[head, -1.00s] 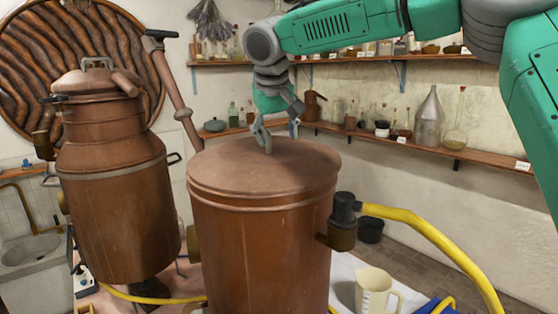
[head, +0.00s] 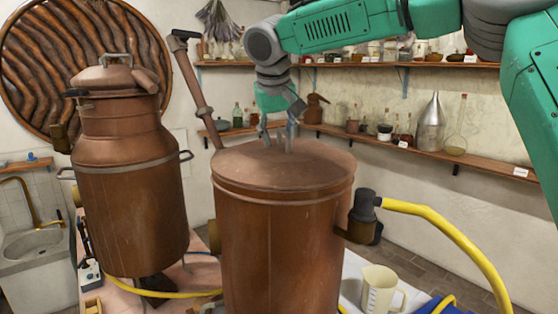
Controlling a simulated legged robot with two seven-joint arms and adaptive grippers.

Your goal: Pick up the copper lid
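The copper lid (head: 285,168) is a round, nearly flat cover lying on top of the large copper vessel (head: 277,250) in the middle of the head view. My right gripper (head: 277,144) points down over the back part of the lid, with its two grey fingers apart. The fingertips are at or just above the lid's surface; I cannot tell whether they touch it. No handle shows clearly between the fingers. My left gripper is not in view.
A second copper still (head: 130,190) with a handled top stands at the left. A yellow hose (head: 440,228) runs from the vessel's right side fitting. A measuring jug (head: 380,290) stands at lower right. Shelves with bottles (head: 425,155) line the back wall.

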